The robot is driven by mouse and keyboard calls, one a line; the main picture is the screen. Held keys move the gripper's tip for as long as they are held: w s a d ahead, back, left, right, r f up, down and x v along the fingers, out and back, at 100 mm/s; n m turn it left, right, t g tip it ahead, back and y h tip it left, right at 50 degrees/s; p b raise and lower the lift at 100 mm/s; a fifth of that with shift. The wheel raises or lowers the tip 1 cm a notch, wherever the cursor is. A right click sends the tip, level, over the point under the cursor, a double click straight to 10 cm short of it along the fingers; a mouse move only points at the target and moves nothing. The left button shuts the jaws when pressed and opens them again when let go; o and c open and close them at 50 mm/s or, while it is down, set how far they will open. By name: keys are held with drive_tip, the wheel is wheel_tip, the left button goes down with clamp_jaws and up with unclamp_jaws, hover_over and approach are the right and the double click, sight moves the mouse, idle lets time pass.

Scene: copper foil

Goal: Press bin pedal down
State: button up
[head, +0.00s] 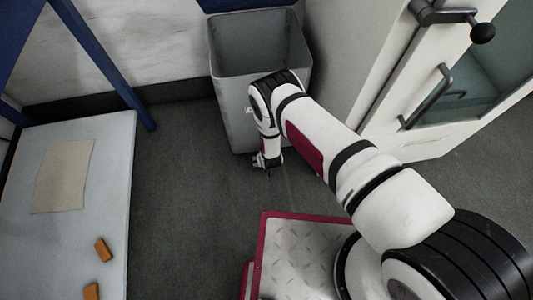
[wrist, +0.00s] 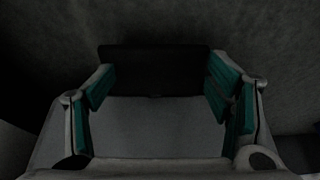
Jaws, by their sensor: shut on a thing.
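The grey bin (head: 232,122) stands upright against the back wall in the head view. Its top is open and I see into it. My gripper (head: 267,164) points down low at the front of the bin, near the floor. In the wrist view the gripper's teal-padded fingers (wrist: 160,84) stand wide apart on either side of a dark flat bar, the pedal (wrist: 153,62), and are shut on it. In the head view the pedal is hidden by my gripper. I cannot tell how far down the pedal is.
A pale table (head: 113,215) with a tan sheet (head: 63,176) and orange blocks (head: 103,249) stands at left. A white cabinet (head: 345,60) stands close right of the bin, with a glass-paned door (head: 455,100) beside it. Dark floor (head: 185,200) is clear left of my gripper.

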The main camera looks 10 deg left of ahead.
drive_tip(key=shift+s+d+f+b, duration=0.25)
drive_tip(key=shift+d+f+b, duration=0.65)
drive_tip(key=shift+f, duration=0.25)
drive_tip(key=shift+c, duration=0.3)
drive_tip(key=o, duration=1.9)
drive_tip(key=shift+a, duration=0.35)
drive_tip(key=shift+w+r, duration=0.1)
drive_tip(key=shift+a+r, duration=0.1)
drive_tip(key=shift+r, duration=0.3)
drive_tip(key=v, duration=1.1)
